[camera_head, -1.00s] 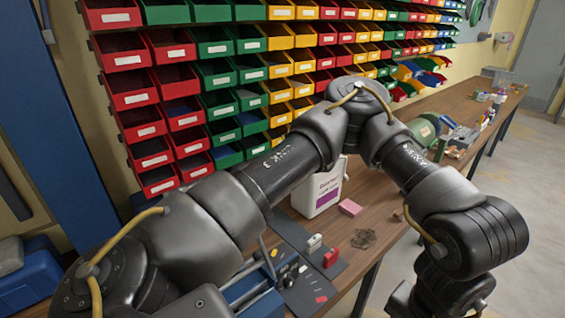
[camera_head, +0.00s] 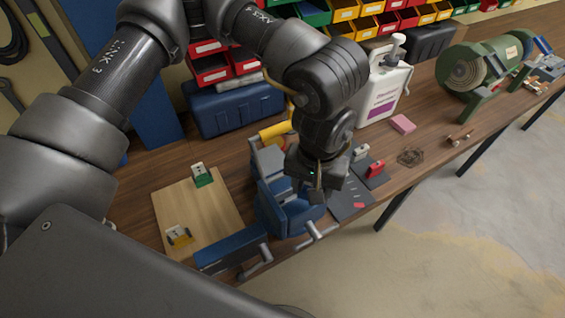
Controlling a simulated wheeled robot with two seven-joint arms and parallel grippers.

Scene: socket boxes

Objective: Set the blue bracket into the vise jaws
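A blue vise (camera_head: 288,212) with a grey handle stands near the bench's front edge. Another blue block (camera_head: 232,248) with a grey handle lies to its left, along the front of a wooden board; I cannot tell whether it belongs to the vise. My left gripper (camera_head: 318,192) points down just above and behind the right side of the vise and covers part of it. Its fingers are dark and small, so I cannot tell whether they are open or hold anything. I cannot make out the blue bracket with certainty. My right gripper is out of view.
A red box (camera_head: 376,169) is on a dark mat (camera_head: 345,203). Behind are a blue toolbox (camera_head: 235,108), a white jug (camera_head: 382,92) and a pink block (camera_head: 402,124).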

